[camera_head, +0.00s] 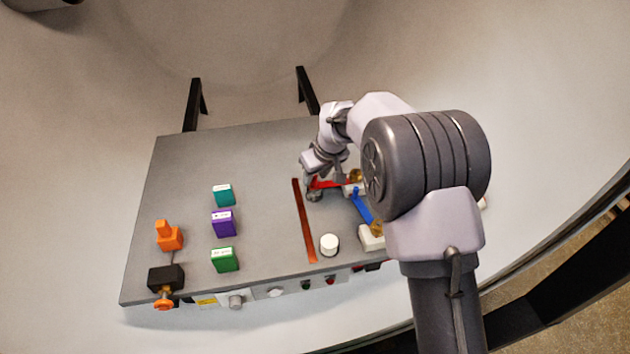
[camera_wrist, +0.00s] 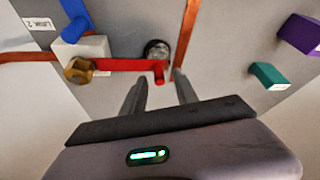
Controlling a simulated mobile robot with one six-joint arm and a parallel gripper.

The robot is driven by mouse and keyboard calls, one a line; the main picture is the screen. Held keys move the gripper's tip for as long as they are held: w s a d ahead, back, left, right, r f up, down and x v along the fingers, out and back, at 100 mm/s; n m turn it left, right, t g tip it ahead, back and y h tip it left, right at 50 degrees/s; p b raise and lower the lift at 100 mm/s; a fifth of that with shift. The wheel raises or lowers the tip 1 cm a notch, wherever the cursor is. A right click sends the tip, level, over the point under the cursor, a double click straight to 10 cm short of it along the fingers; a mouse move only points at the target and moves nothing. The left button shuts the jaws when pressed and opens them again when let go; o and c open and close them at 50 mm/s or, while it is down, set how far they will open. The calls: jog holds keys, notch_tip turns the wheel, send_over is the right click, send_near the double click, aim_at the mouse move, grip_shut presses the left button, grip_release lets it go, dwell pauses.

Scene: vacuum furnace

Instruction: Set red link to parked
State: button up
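The red link (camera_head: 328,184) is a flat red lever on the grey panel, partly hidden by my arm in the head view. In the wrist view the red link (camera_wrist: 120,65) runs from a brass knob (camera_wrist: 80,70) on a white block to a stubby red end peg. My gripper (camera_wrist: 160,84) is open, with its two fingers apart and the peg just beyond the gap between the tips. I cannot tell whether they touch. In the head view my gripper (camera_head: 316,184) is over the link's left end. A round grey post (camera_wrist: 157,50) stands beside the peg.
A blue link (camera_head: 362,206) lies right of the red one. A copper strip (camera_head: 304,222) runs left of my gripper, with a white knob (camera_head: 329,244) near its front end. Teal (camera_head: 223,195), purple (camera_head: 223,223) and green (camera_head: 224,260) blocks stand further left, beyond bare panel.

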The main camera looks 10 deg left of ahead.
jog(key=shift+x, duration=0.85)
grip_shut()
dwell(0.8)
